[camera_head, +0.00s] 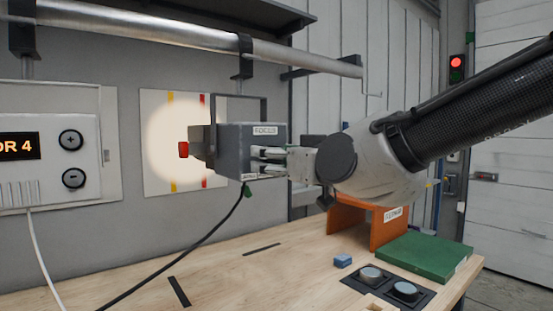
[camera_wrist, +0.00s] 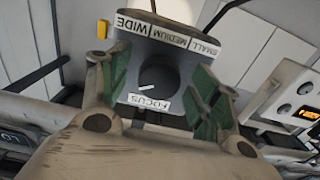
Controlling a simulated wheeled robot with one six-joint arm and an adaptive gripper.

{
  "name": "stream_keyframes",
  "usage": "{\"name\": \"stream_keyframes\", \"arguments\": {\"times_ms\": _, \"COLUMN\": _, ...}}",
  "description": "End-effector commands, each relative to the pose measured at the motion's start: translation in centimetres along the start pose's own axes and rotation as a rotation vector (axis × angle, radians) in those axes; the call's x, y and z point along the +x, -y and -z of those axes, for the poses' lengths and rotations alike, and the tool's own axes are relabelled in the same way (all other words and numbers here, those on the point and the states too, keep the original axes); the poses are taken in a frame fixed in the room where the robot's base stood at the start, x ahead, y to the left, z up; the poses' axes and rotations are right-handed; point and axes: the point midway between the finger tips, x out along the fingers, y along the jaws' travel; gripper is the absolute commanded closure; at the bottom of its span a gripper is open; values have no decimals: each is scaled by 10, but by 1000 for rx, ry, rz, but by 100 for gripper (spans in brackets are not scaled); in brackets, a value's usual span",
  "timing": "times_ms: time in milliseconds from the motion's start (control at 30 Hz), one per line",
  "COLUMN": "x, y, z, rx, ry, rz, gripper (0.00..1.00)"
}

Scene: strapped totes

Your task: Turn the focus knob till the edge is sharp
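A grey lamp box (camera_head: 235,136) with a FOCUS label hangs from the overhead pipe. In the wrist view, its dark round focus knob (camera_wrist: 158,71) has a white pointer line, with a FOCUS label below. My gripper (camera_head: 268,160) is at the box's right side. In the wrist view my gripper (camera_wrist: 161,82) has its green-padded fingers spread to either side of the knob, with gaps visible. The knob is hidden in the head view. A pale, soft-edged light spot (camera_head: 170,135) falls on a white panel (camera_head: 150,185) with yellow and red marks, partly hidden by the lamp.
A black cable (camera_head: 190,248) runs down from the lamp. A control box (camera_head: 50,145) with plus and minus buttons is at left.

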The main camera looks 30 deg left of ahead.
Motion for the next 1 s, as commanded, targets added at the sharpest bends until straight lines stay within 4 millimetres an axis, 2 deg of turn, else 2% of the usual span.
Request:
{"name": "stream_keyframes", "arguments": {"times_ms": 33, "x": 0, "y": 0, "z": 0, "rx": 0, "ry": 0, "rz": 0, "gripper": 46}}
{"name": "stream_keyframes", "arguments": {"times_ms": 233, "x": 0, "y": 0, "z": 0, "rx": 0, "ry": 0, "rz": 0, "gripper": 82}}
{"name": "stream_keyframes", "arguments": {"times_ms": 433, "x": 0, "y": 0, "z": 0, "rx": 52, "ry": 0, "rz": 0, "gripper": 82}}
{"name": "stream_keyframes", "arguments": {"times_ms": 700, "x": 0, "y": 1, "z": 0, "rx": 318, "ry": 0, "rz": 1, "gripper": 82}}
{"name": "stream_keyframes", "arguments": {"times_ms": 1000, "x": 0, "y": 1, "z": 0, "rx": 351, "ry": 0, "rz": 1, "gripper": 82}}
